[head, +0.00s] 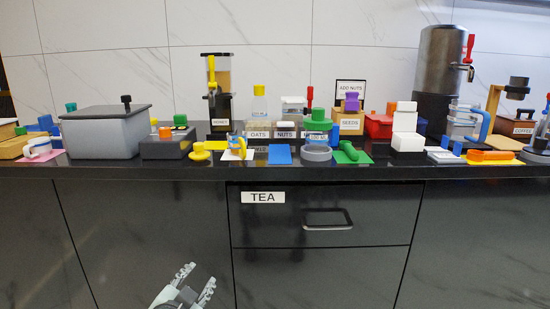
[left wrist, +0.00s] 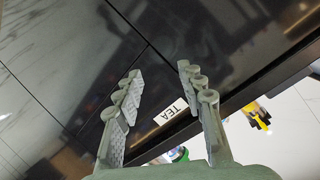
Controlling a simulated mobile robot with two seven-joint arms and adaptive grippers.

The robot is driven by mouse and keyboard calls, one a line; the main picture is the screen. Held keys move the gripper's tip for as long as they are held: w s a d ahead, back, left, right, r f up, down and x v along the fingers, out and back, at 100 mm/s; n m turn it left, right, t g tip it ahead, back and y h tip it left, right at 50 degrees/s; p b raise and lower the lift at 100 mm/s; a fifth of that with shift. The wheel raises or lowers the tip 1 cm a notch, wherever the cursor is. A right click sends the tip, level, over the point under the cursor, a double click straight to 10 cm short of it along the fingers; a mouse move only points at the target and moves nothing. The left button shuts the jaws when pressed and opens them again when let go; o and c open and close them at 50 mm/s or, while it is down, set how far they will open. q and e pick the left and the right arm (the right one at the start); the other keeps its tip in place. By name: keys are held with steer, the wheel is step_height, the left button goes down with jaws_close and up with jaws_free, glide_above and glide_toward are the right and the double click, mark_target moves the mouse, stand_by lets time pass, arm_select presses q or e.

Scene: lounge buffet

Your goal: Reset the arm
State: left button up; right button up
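My left gripper (head: 193,283) is at the bottom of the head view, low in front of the dark cabinet front (head: 145,240). Its two fingers are spread apart with nothing between them. In the left wrist view the same open fingers (left wrist: 157,90) point at the dark cabinet front, with the TEA label (left wrist: 170,111) showing between them. My right gripper is in neither view.
A black counter (head: 300,172) carries a crowded row of items, including a grey lidded box (head: 105,132), a honey dispenser (head: 218,90) and a metal urn (head: 440,65). Below it is a closed drawer (head: 280,225) with a handle (head: 327,225). The space before the cabinet looks clear.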

arm_select(q)
steer(key=s+a+f+n+g+y, duration=0.1)
steer(key=s+a+f+n+g, duration=0.2)
steer(key=s+f, duration=0.9)
steer(key=s+a+f+n+g+y, duration=0.1)
steer(key=s+a+f+n+g, duration=0.2)
steer(key=s+f, duration=1)
steer(key=s+a+g, duration=0.3)
steer(key=g, duration=0.2)
steer(key=shift+s+a, duration=0.3)
steer(key=shift+a, duration=0.05)
